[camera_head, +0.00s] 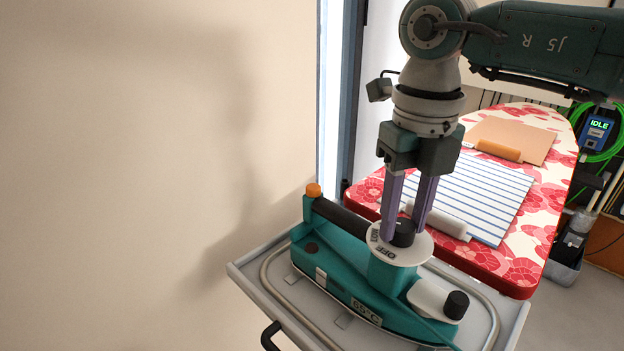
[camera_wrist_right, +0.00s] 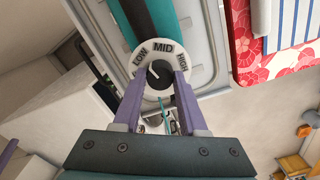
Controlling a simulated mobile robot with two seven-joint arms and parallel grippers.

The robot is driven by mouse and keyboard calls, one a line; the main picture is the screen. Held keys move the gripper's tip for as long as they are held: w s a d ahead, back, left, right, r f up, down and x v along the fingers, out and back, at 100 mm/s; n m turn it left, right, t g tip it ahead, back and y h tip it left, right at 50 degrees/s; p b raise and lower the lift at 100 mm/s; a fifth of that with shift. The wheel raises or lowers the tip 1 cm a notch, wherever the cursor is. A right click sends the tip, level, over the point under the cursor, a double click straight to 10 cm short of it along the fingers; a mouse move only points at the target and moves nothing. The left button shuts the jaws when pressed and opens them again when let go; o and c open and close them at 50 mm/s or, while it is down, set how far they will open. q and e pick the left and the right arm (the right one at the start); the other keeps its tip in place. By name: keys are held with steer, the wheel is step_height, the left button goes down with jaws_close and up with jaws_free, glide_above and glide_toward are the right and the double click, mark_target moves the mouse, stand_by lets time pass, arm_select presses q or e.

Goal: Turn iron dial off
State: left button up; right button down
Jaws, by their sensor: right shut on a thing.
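The teal iron (camera_head: 345,262) sits on a grey metal rest tray (camera_head: 262,293), with a black handle and a "65°C" label on its side. Its dial is a black knob (camera_head: 403,233) over a white ring (camera_head: 385,250). There the knob (camera_wrist_right: 159,74) has a white pointer line slanting up-left, on the LOW side. My right gripper (camera_head: 404,228) points down with its purple fingers shut on the knob, one on each side. My left gripper is not seen in the head view.
An ironing board (camera_head: 515,262) with a red floral cover stands to the right, bearing a striped cloth (camera_head: 480,190) and an orange-brown one (camera_head: 515,138). A blue box (camera_head: 597,128) reading IDLE hangs at far right. A plain wall (camera_head: 130,150) fills the left.

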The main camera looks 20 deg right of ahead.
mark_target(403, 225)
steer(key=n+b, duration=0.2)
steer(key=n, duration=0.2)
steer(key=shift+f+n, duration=0.1)
steer(key=shift+n, duration=0.2)
steer(key=n+b, duration=0.2)
steer(key=n, duration=0.1)
steer(key=shift+n, duration=0.4)
steer(key=n+b, duration=0.2)
steer(key=n, duration=0.1)
steer(key=shift+n+b, duration=0.5)
steer(key=shift+n, duration=1.2)
steer(key=shift+c, duration=2.2)
jaws_free()
step_height(403, 225, up, 10)
steer(key=shift+b, duration=0.35)
